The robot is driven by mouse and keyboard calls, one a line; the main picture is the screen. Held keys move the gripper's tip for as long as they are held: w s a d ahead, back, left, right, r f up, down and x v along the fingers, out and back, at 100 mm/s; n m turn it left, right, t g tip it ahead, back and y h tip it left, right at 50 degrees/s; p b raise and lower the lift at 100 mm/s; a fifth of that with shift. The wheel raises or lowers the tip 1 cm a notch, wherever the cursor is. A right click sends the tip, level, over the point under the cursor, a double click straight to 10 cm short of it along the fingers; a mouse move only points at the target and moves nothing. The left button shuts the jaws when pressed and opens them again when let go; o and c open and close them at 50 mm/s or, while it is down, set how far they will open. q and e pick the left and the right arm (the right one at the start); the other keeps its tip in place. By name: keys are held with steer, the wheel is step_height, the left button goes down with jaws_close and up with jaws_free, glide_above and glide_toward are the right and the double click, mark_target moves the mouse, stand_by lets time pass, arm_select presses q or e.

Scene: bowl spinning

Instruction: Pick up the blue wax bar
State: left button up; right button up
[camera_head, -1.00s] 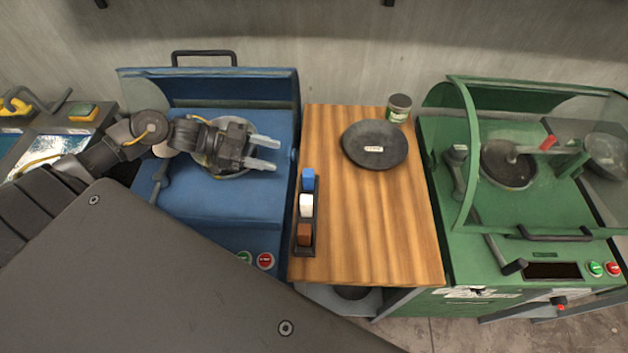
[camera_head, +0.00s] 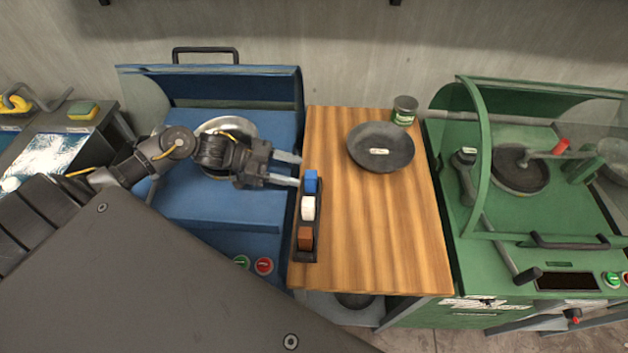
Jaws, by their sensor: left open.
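The blue wax bar (camera_head: 311,182) stands in the far end of a narrow dark holder (camera_head: 297,254) at the left edge of the wooden table. A white bar (camera_head: 308,208) and a brown bar (camera_head: 305,238) sit in the same holder, nearer to me. My left gripper (camera_head: 288,169) is open and empty, its fingers pointing right. Its fingertips are just left of and slightly beyond the blue bar. I cannot tell whether they touch it or how high they are above it. My right gripper is not in view.
The wooden table (camera_head: 390,230) has free room right of the holder. A dark bowl (camera_head: 380,147) with a label and a small can (camera_head: 404,110) stand at its back. A blue machine (camera_head: 215,205) is at left, a green machine (camera_head: 500,215) at right.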

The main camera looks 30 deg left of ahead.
mark_target(311, 173)
arm_select(q)
steer(key=p+x, duration=0.2)
steer(key=x, duration=0.3)
steer(key=shift+d, duration=0.2)
steer(key=shift+d+f, duration=0.15)
steer(key=shift+f, duration=0.05)
steer(key=shift+c, duration=0.4)
steer(key=c, duration=1)
